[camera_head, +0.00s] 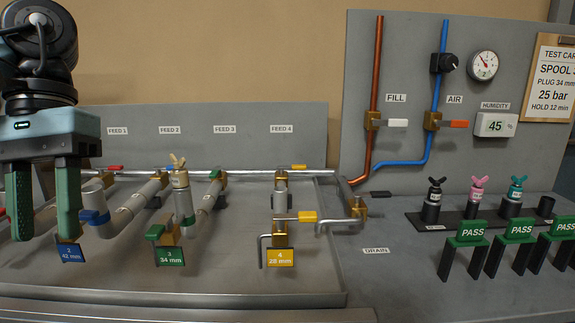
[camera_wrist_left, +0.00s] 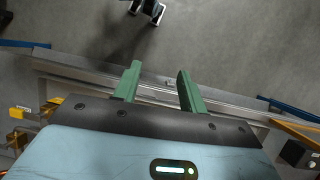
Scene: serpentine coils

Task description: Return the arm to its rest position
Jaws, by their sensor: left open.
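My left gripper (camera_head: 45,205) hangs at the left of the head view, fingers pointing down, in front of the left pipes. Its two green fingers are apart with nothing between them. In the left wrist view the same fingers (camera_wrist_left: 158,88) are spread and empty, above the bench's metal edge and the grey floor. My left arm comes down from the top left corner and hides part of the pipework behind it. My right gripper does not show in either view.
Pipes with valves and tags, such as the yellow 28 mm tag (camera_head: 281,258), fill the tray (camera_head: 230,292). Green PASS stands (camera_head: 473,233) and a black rack (camera_head: 450,217) with plugs stand at right. A grey panel (camera_head: 410,75) carries copper and blue pipes.

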